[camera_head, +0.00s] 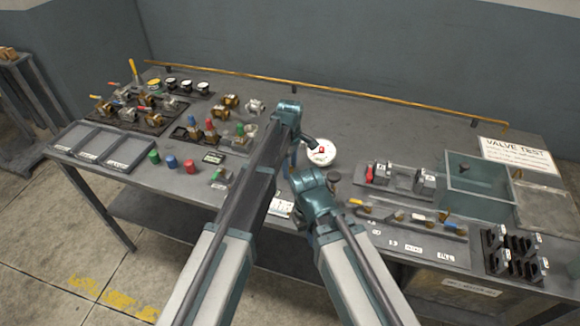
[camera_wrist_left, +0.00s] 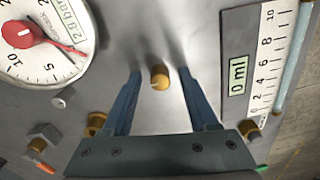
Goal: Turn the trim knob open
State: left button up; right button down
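The trim knob is a small brass knob (camera_wrist_left: 160,77) on a grey metal panel in the left wrist view. My left gripper (camera_wrist_left: 160,72) is open, with one blue finger on each side of the knob. A gap shows between the knob and each finger. In the head view my left gripper (camera_head: 292,158) is mostly hidden behind my own arm links, and the knob cannot be made out. A round white gauge (camera_wrist_left: 45,40) with a red hub lies beside the knob; it also shows in the head view (camera_head: 326,159). My right gripper cannot be seen.
A digital panel (camera_wrist_left: 237,77) reads 0 ml beside a printed scale (camera_wrist_left: 270,60). Brass fittings (camera_wrist_left: 97,120) sit close to the left finger. The bench holds valve trays (camera_head: 140,105) at left and a clear tank (camera_head: 475,180) at right. The back middle is clear.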

aim_at(290, 167)
pick_arm(q)
jog(key=shift+r, duration=0.15)
notch_tip(290, 167, up, 14)
jog(key=p, duration=1.4)
jog(key=shift+f, duration=0.2)
jog(key=s+a+m, duration=1.2)
jog(key=s+a, duration=0.5)
jog(key=s, duration=0.4)
jog(key=s+d+f+m+y+b, duration=0.1)
jog(key=s+d+m, duration=0.3)
jog(key=d, duration=0.7)
jog(key=shift+s+f+b, duration=0.6)
jog(key=shift+s+b, duration=0.1)
jog(key=shift+s, duration=0.25)
